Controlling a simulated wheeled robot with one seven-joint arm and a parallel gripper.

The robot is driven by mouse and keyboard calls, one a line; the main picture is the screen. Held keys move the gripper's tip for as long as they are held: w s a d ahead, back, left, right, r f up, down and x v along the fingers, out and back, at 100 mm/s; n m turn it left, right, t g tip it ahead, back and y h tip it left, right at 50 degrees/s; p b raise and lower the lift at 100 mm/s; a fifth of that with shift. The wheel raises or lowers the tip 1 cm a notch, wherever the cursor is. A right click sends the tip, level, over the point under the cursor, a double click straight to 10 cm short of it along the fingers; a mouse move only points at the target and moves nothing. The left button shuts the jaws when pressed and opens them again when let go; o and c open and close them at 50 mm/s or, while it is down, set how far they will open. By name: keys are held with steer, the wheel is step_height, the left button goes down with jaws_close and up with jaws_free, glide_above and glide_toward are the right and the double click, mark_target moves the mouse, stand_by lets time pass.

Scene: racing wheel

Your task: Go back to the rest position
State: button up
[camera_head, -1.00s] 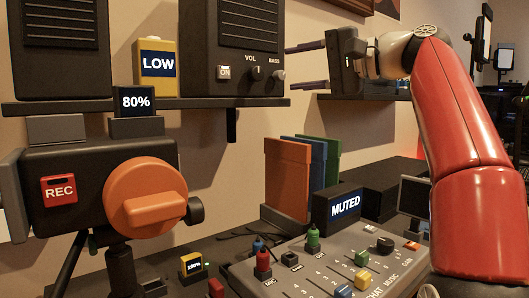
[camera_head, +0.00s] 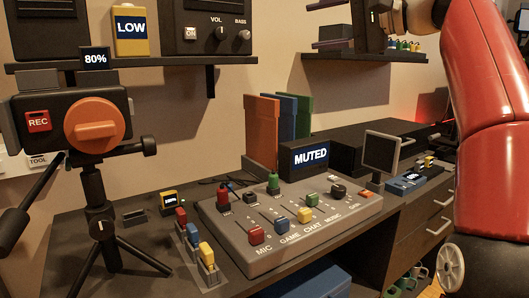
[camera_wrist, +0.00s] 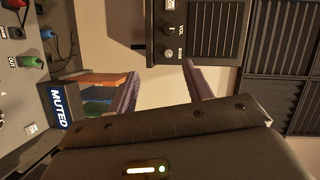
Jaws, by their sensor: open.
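My gripper is at the top right of the head view, where its dark body and part of a finger show, cut by the upper edge. In the wrist view my gripper (camera_wrist: 160,88) has its two purple-grey fingers spread apart with nothing between them. The fingers point toward the wall and the speaker (camera_wrist: 240,35). My red arm rises at the right of the head view. The gripper is in the air, apart from the mixer (camera_head: 290,225) and the shelf.
The mixer sits on the desk with a MUTED display (camera_head: 310,157) behind it. A camera on a tripod (camera_head: 90,125) stands left. A shelf (camera_head: 150,65) carries speakers and a yellow LOW box (camera_head: 131,30). A small monitor (camera_head: 381,152) stands right of the mixer.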

steer(key=s+a+f+g+h, duration=0.1)
steer(key=s+a+f+h, duration=0.2)
steer(key=f, duration=0.7)
steer(key=s+a+f+h, duration=0.1)
steer(key=s+f+h, duration=0.3)
steer(key=f, duration=0.6)
steer(key=s+d+f+n+g+h, duration=0.1)
steer(key=s+d+f+h, duration=0.1)
steer(key=s+f, duration=0.4)
steer(key=s+d+f+n+g+h, duration=0.1)
steer(key=s+f, duration=0.5)
steer(key=f, duration=0.7)
steer(key=s+d+f+n+g+h, duration=0.1)
steer(key=s+d+f, duration=0.4)
steer(key=f, duration=0.5)
steer(key=s+n+h, duration=0.1)
steer(key=h, duration=0.1)
steer(key=shift+n+h, duration=0.4)
steer(key=shift+s, duration=0.1)
